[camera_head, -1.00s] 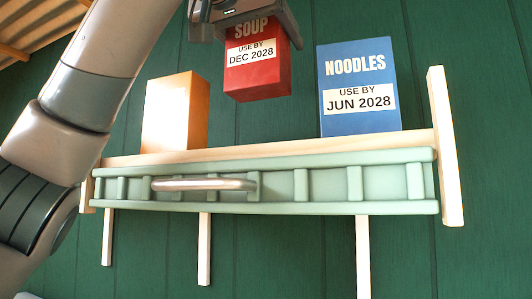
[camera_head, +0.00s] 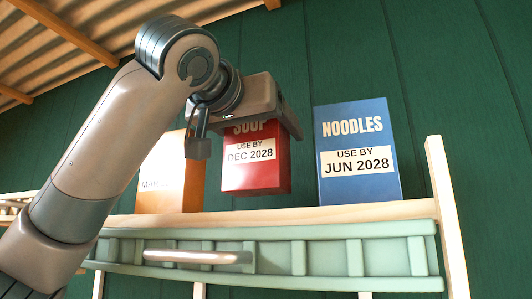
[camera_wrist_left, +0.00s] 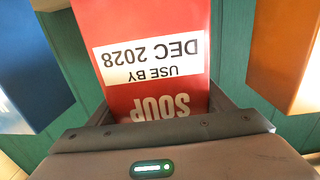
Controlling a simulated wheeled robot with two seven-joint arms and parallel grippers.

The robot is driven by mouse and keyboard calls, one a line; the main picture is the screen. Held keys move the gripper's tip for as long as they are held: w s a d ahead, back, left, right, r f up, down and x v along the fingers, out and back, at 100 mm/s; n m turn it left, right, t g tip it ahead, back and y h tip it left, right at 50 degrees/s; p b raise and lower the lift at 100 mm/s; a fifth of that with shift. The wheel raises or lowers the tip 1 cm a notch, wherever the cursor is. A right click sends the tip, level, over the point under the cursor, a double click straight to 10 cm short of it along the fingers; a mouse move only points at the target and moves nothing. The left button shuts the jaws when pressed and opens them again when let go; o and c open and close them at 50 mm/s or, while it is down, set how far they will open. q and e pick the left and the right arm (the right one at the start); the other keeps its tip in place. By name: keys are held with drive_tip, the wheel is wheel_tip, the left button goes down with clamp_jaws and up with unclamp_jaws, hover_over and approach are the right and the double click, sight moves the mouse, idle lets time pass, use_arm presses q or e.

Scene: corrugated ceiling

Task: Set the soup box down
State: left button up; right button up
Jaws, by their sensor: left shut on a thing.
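The red soup box (camera_head: 256,172), labelled USE BY DEC 2028, is upright between the jaws of my left gripper (camera_head: 246,122). The gripper is shut on its upper part and covers the top of the word SOUP. A thin strip of wall shows between the box's bottom and the wooden shelf (camera_head: 300,214), so the box hangs a little above it. In the left wrist view the soup box (camera_wrist_left: 145,30) appears upside down between the fingers. My right gripper is not in view.
An orange box (camera_head: 172,180) stands on the shelf to the left, partly behind my arm. A blue noodles box (camera_head: 358,185), JUN 2028, stands to the right. A pale green front with a metal handle (camera_head: 198,257) is below. A wooden upright (camera_head: 447,215) closes the right end.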

sight(266, 155)
use_arm(q)
wheel_tip(266, 155, down, 4)
drive_tip(key=shift+a+r+p, duration=0.1)
drive_tip(key=shift+r+p, duration=0.05)
drive_tip(key=shift+p, duration=0.6)
drive_tip(key=shift+s, duration=0.1)
drive_tip(key=o, duration=1.4)
